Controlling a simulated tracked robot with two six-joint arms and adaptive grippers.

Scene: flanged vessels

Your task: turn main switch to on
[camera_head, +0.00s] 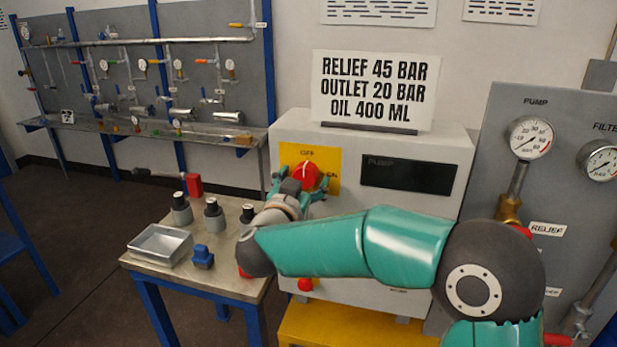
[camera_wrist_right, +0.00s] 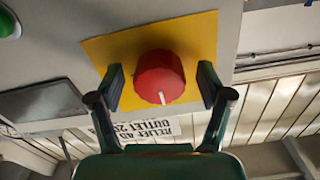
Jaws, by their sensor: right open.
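The main switch is a red round knob (camera_head: 306,174) on a yellow plate (camera_head: 328,160) lettered OFF at the top and ON at the right. In the right wrist view the knob (camera_wrist_right: 160,77) carries a white mark on its sign-facing side, which is the OFF side. My right gripper (camera_head: 300,184) is at the knob. In the wrist view its open fingers (camera_wrist_right: 160,86) stand on either side of the knob, with a visible gap at each side. The fingers partly cover the plate in the head view. My left gripper is not in view.
The light cabinet has a dark display (camera_head: 408,174) right of the switch and a sign (camera_head: 370,90) on top. A small table (camera_head: 190,270) at left bears a metal tray (camera_head: 160,246), dark-topped fittings and a blue part (camera_head: 203,257). A gauge panel (camera_head: 560,130) stands at right.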

